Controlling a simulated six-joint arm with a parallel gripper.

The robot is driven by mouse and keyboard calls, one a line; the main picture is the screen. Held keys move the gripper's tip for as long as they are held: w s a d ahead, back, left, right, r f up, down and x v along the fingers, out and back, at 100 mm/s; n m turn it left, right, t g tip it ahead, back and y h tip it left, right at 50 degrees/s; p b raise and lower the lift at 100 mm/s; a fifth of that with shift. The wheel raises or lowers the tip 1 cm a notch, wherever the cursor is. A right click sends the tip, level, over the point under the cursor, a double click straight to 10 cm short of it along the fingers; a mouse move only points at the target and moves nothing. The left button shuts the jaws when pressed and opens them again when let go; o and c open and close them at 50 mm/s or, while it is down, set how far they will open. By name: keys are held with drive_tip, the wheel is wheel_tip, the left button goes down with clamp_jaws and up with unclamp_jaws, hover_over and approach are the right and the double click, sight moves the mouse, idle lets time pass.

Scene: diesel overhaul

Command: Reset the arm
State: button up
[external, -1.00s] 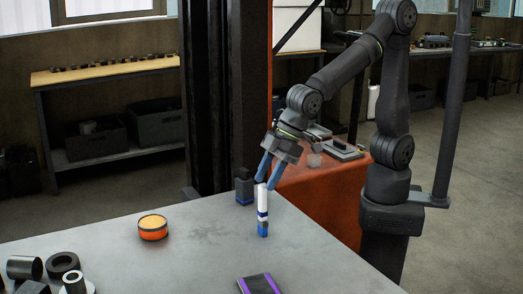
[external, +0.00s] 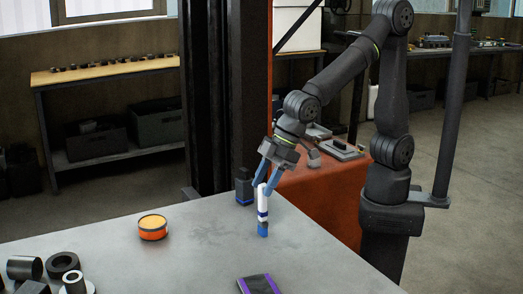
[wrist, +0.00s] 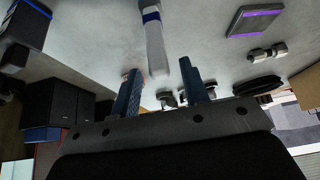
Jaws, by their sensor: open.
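My gripper (external: 268,187) is open, with its two blue fingers apart above the grey table near its back edge. A white tube with blue bands and a blue base (external: 263,212) stands upright on the table, its top close to the fingertips in the external view. In the wrist view, the tube (wrist: 155,40) lies ahead of the gap between the fingers (wrist: 165,85). Nothing is held between the fingers.
A small dark block (external: 244,187) stands just behind the tube. An orange round tin (external: 153,227) is to the left. Several dark rings and cylinders (external: 64,264) sit at front left. A dark case with purple stripes (external: 259,284) lies at the front. The table between them is clear.

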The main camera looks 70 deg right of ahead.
drive_tip(key=x, duration=0.2)
drive_tip(key=shift+w+a+f, duration=0.1)
drive_tip(key=shift+f, duration=0.25)
drive_tip(key=shift+w+a, duration=0.15)
drive_tip(key=shift+a, duration=0.05)
wheel_tip(320, 180, up, 4)
drive_tip(key=shift+f, duration=0.15)
drive_tip(key=w+d+r, duration=0.3)
drive_tip(key=d+r, duration=0.4)
drive_tip(key=d, duration=0.5)
drive_tip(key=w+d+f+m+t+h, duration=0.1)
drive_tip(key=w+d+m+h, duration=0.15)
drive_tip(key=d, duration=0.45)
drive_tip(key=w+d+f+m+h, duration=0.1)
drive_tip(key=d+f+m, duration=0.1)
drive_tip(key=d+m, duration=0.35)
drive_tip(key=w+d+f+m+t+h, duration=0.1)
drive_tip(key=w+d+m, duration=0.1)
drive_tip(key=d, duration=0.6)
drive_tip(key=s+d+f+m+g+h, duration=0.1)
drive_tip(key=s+d+m+h, duration=0.1)
drive_tip(key=d+m, duration=0.3)
drive_tip(key=s+d+f+m+g+h, duration=0.1)
drive_tip(key=d+m, duration=0.3)
drive_tip(key=d, duration=1)
drive_tip(key=shift+s+f+m+g+h, duration=0.3)
drive_tip(key=shift+s+f+m+h, duration=0.15)
drive_tip(key=shift+f+h, duration=0.3)
drive_tip(key=shift+o, duration=0.5)
